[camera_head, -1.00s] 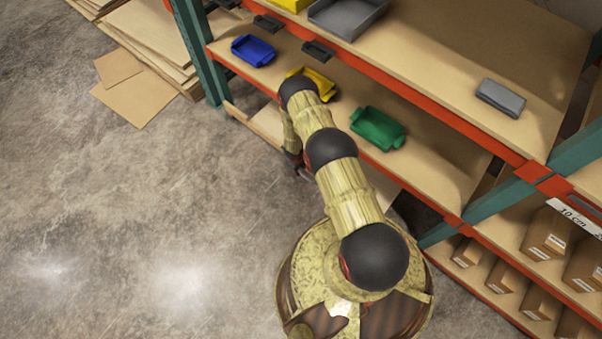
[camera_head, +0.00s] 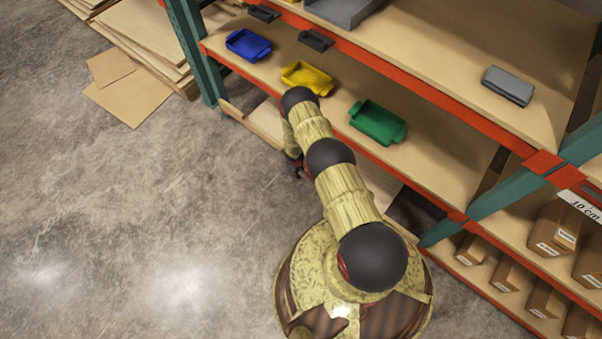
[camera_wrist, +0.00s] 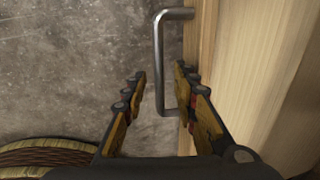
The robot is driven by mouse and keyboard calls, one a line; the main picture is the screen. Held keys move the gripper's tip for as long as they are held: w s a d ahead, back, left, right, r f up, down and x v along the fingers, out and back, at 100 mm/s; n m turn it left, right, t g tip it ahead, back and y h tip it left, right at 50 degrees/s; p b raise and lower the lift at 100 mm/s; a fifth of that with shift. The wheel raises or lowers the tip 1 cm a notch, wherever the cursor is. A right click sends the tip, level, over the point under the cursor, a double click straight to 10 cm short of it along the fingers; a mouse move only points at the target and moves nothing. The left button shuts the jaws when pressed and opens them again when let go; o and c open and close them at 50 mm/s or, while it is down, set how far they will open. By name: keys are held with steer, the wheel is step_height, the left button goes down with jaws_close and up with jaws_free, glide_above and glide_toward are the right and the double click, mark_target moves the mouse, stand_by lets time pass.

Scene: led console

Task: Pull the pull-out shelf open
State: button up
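The pull-out shelf (camera_head: 262,122) is a light wooden board low in the rack, partly hidden behind my arm. In the wrist view its wooden front (camera_wrist: 235,60) fills the right side. A U-shaped metal handle (camera_wrist: 159,60) stands out from that front to the left. My gripper (camera_wrist: 160,75) is open, with one finger left of the handle bar and the other on its right, close to the wood. The bar shows between the fingertips with a visible gap on the left. In the head view my gripper (camera_head: 297,168) is mostly hidden beside the shelf's front edge.
Blue (camera_head: 248,45), yellow (camera_head: 307,78) and green (camera_head: 378,122) bins sit on the shelf above. A teal post (camera_head: 192,50) stands at left, and boxes (camera_head: 553,232) fill the right bay. Concrete floor (camera_head: 120,220) is clear in front.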

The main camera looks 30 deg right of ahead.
steer(key=shift+c, duration=0.8)
jaws_close()
